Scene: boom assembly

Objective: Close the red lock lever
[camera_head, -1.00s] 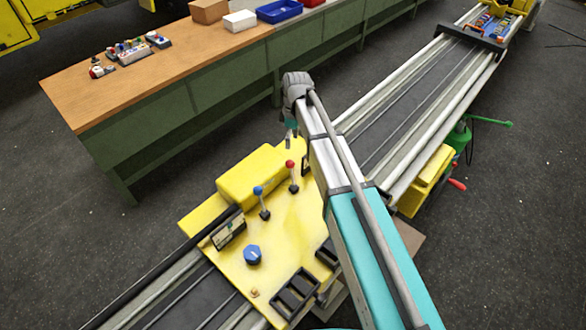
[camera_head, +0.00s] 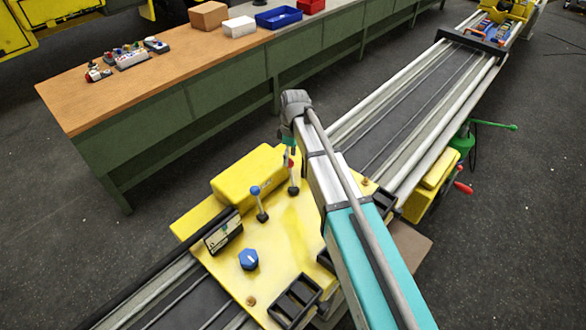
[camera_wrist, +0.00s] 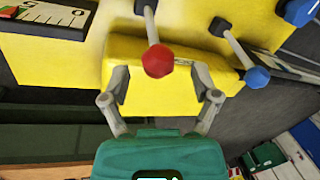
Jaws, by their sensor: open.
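The red lock lever (camera_head: 293,178) stands upright on the yellow machine's top, its knob partly covered by my gripper in the head view. In the wrist view its red ball knob (camera_wrist: 158,61) lies between my fingers, with its grey rod running up to a dark base. My gripper (camera_wrist: 158,76) is open, one finger on each side of the knob with gaps visible. In the head view my gripper (camera_head: 289,151) is over the lever's top. Whether anything touches the knob I cannot tell.
A blue-knobbed lever (camera_head: 258,203) stands close to the left of the red one; its blue knob shows in the wrist view (camera_wrist: 257,77). A raised yellow block (camera_head: 247,174) lies behind the levers.

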